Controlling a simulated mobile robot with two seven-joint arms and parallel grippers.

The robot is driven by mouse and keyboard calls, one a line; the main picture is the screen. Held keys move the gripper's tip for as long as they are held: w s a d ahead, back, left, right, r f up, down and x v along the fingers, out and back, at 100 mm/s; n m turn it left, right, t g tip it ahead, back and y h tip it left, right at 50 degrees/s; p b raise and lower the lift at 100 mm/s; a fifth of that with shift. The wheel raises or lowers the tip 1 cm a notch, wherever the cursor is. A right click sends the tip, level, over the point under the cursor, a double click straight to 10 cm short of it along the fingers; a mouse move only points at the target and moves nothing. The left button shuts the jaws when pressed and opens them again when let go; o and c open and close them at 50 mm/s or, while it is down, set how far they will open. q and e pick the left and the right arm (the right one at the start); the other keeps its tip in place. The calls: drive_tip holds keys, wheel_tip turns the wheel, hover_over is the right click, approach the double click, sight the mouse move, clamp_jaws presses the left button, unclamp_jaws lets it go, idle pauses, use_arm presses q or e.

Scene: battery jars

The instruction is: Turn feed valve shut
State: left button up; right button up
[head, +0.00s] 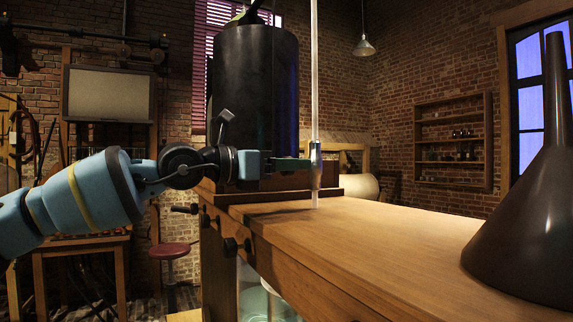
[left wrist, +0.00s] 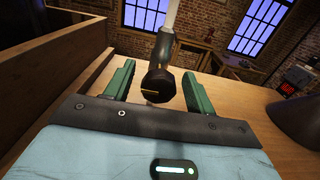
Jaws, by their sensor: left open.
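The feed valve (head: 316,160) is a small metal fitting low on a pale upright tube (head: 314,70), above the wooden bench. In the left wrist view the valve's dark round knob (left wrist: 159,85) faces me, with a thin brass-coloured mark on it. My left gripper (head: 302,165) reaches in from the left, level with the valve. In the left wrist view its two green fingers (left wrist: 158,92) stand apart, one on each side of the knob, with visible gaps. I cannot tell whether the fingertips reach past the knob. My right gripper is not in view.
A tall black cylinder (head: 252,80) stands on a wooden box behind my left wrist. A large dark funnel shape (head: 530,225) stands at the right of the bench (head: 370,235). The bench top between them is clear. Glass (head: 255,302) shows below the bench edge.

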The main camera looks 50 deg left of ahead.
use_arm(q)
drive_tip(key=c, duration=0.9)
drive_tip(key=shift+c, duration=0.2)
